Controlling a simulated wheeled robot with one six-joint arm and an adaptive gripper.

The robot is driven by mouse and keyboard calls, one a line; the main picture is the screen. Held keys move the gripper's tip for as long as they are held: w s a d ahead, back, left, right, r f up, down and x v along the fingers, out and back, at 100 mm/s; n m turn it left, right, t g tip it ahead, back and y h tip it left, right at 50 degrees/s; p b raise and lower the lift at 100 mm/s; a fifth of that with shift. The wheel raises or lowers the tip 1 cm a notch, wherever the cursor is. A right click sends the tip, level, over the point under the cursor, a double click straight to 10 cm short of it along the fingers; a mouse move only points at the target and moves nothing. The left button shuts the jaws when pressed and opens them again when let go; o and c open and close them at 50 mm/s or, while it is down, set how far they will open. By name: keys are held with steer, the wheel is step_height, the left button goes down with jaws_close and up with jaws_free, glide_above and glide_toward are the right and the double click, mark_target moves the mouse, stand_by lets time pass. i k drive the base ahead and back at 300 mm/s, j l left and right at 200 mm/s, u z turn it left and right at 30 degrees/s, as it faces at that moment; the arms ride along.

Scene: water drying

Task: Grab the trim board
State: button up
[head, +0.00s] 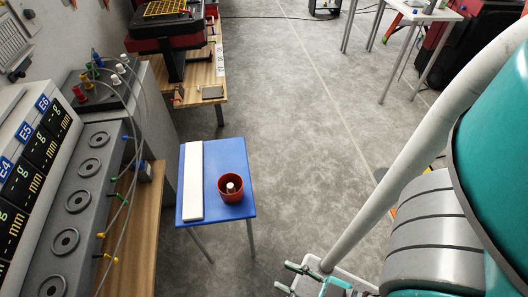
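The trim board is a long, narrow white board (193,180) lying flat along the left side of a small blue-topped table (230,160). My gripper (283,275) is at the bottom of the head view, below and to the right of the table. Its two dark green fingers point left with a gap between them, so it looks open and empty. It is apart from the board. The lower part of my gripper is cut off by the picture edge.
A dark red cup (231,188) with a white thing inside stands right of the board. A grey instrument panel (75,200) with cables lines the left. A wooden bench (205,75) stands behind the table.

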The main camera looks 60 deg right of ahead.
mark_target(192, 209)
steer(key=i+j+z, duration=0.1)
steer(key=j+z, duration=0.2)
steer(key=j, duration=0.6)
steer(key=j+z, duration=0.3)
steer(key=j, duration=0.6)
